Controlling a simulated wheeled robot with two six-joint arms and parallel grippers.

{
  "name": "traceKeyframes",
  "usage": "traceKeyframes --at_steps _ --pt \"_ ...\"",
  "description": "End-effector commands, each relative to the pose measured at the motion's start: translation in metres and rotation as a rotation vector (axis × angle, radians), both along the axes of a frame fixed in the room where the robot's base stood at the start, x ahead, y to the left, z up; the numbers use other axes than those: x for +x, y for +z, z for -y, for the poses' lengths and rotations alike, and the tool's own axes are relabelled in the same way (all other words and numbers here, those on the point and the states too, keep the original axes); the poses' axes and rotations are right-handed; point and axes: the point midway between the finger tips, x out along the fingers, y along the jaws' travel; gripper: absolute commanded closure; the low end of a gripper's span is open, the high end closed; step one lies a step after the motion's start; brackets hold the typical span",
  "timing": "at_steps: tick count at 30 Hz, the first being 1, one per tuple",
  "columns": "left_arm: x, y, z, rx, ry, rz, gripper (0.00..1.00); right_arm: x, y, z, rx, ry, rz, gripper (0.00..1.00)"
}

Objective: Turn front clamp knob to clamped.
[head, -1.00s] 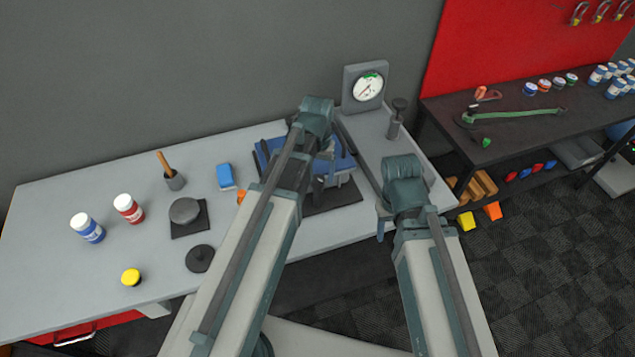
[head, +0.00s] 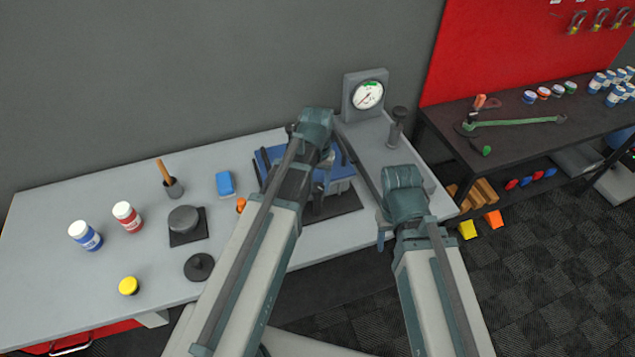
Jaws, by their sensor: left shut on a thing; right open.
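A blue and grey fixture (head: 343,170) sits on a dark base plate (head: 345,202) on the bench, largely covered by my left arm. My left gripper (head: 319,197) reaches down at the fixture's front and is shut on a small part there. I take this part to be the front clamp knob, but the fingers and wrist hide it, so its setting cannot be read. A small orange knob-like piece (head: 241,205) shows left of my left arm. My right gripper (head: 382,232) is open and empty by the bench's front edge, right of the fixture.
A dial gauge (head: 367,95) and a dark-topped post (head: 397,125) stand behind. A dark shelf bench (head: 520,125) stands at right.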

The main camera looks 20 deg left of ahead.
Motion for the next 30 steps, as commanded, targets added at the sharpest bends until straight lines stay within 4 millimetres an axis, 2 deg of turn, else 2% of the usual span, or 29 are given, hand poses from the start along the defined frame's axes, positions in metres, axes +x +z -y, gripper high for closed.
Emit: traceKeyframes --at_steps 5,21,30 --pt "0.0 -0.0001 0.0001 0.0 -0.057 0.0 1.0 0.0 -0.0001 0.0 0.0 0.0 0.0 0.48" --pt "0.0 -0.0001 0.0001 0.0 -0.418 0.0 1.0 0.0 -0.0001 0.0 0.0 0.0 0.0 0.48" --pt "-0.0001 -0.0001 0.0001 0.0 -0.53 0.0 1.0 0.0 -0.0001 0.0 0.0 0.0 0.0 0.48"
